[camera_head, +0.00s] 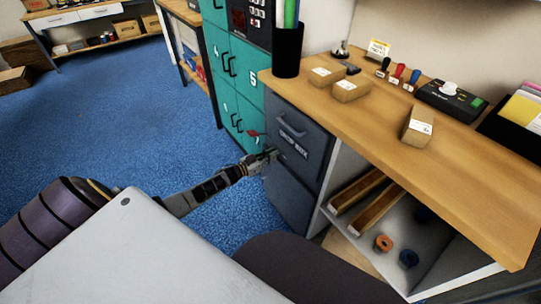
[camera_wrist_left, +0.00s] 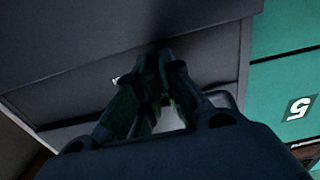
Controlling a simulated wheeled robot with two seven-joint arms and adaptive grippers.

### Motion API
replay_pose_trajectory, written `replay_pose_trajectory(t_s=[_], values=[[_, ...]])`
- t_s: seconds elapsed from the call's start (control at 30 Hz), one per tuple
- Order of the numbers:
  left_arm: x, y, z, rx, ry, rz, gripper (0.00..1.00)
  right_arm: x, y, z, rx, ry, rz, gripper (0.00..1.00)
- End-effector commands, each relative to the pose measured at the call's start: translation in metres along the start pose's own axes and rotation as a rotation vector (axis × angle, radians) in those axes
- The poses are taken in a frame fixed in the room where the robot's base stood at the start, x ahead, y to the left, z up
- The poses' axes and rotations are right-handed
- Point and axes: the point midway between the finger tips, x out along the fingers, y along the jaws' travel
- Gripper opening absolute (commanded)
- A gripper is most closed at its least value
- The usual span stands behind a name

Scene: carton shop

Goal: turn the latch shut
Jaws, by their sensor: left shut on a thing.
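The dark grey drop box (camera_head: 303,140) stands under the left end of the wooden counter, with a bar handle (camera_head: 291,125) and lettering on its front. My left gripper (camera_head: 272,155) reaches its left front edge, below the handle. In the left wrist view the fingers (camera_wrist_left: 165,70) are close together against the grey front (camera_wrist_left: 90,40). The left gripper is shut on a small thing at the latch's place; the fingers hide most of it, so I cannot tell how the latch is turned. My right gripper is not in view.
Teal lockers (camera_head: 237,70) stand beside the drop box, with a small red piece (camera_head: 253,133) close to my left gripper. The counter (camera_head: 370,120) holds small cartons, stamps and a black pen cup (camera_head: 287,50). An open shelf lies right of the box. Blue floor (camera_head: 120,110) is clear.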

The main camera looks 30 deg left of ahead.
Motion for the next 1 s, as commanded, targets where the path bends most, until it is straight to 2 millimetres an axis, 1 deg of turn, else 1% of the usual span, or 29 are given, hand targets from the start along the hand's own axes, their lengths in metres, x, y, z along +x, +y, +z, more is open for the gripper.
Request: replay_pose_trajectory(t_s=[0.33, 0.37, 0.5, 0.73, 0.83, 1.0], values=[[-0.0011, -0.0005, 0.0018, -0.006, -0.003, -0.002, 0.00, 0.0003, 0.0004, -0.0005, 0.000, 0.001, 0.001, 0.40], [-0.0011, -0.0004, 0.0018, -0.006, -0.003, -0.002, 0.11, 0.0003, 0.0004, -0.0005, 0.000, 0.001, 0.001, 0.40], [-0.0008, -0.0003, 0.0013, -0.005, -0.002, -0.001, 0.29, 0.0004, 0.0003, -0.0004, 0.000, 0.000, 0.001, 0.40], [-0.0003, 0.0000, 0.0006, -0.004, -0.001, 0.000, 0.30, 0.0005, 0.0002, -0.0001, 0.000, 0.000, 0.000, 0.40], [-0.0004, 0.0000, 0.0005, -0.004, -0.001, 0.000, 0.30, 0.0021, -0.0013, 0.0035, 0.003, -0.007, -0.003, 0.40], [-0.0034, 0.0001, 0.0010, -0.004, -0.001, 0.000, 0.30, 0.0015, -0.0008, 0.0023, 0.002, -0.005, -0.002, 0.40]])
